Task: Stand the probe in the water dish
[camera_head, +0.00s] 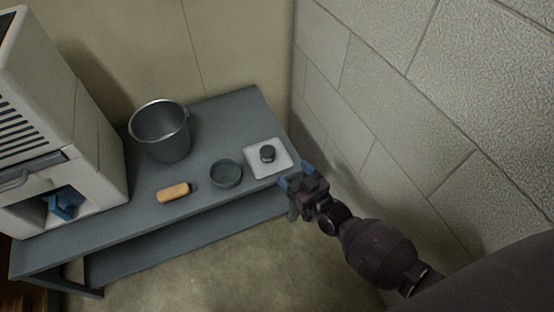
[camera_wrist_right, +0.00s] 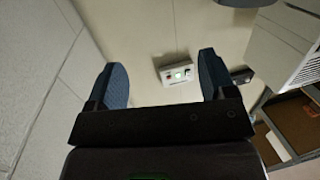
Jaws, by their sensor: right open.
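A small round dark dish (camera_head: 226,174), which looks like the water dish, stands on the grey bench near its front edge. A tan cylinder with a dark end (camera_head: 173,193) lies to the left of the dish. I cannot tell which of these two is the probe. My right gripper (camera_head: 296,182) is open and empty, just beyond the bench's right front corner, near the pad. Its two blue fingers are apart in the right wrist view (camera_wrist_right: 162,80). My left gripper is out of view.
A metal bucket (camera_head: 161,131) stands at the back of the grey bench (camera_head: 222,128). A white cabinet (camera_head: 88,140) with a blue thing (camera_head: 65,204) in its opening stands at the left. A block wall (camera_head: 400,110) rises close on the right. The right wrist view shows a small white box with buttons (camera_wrist_right: 178,73).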

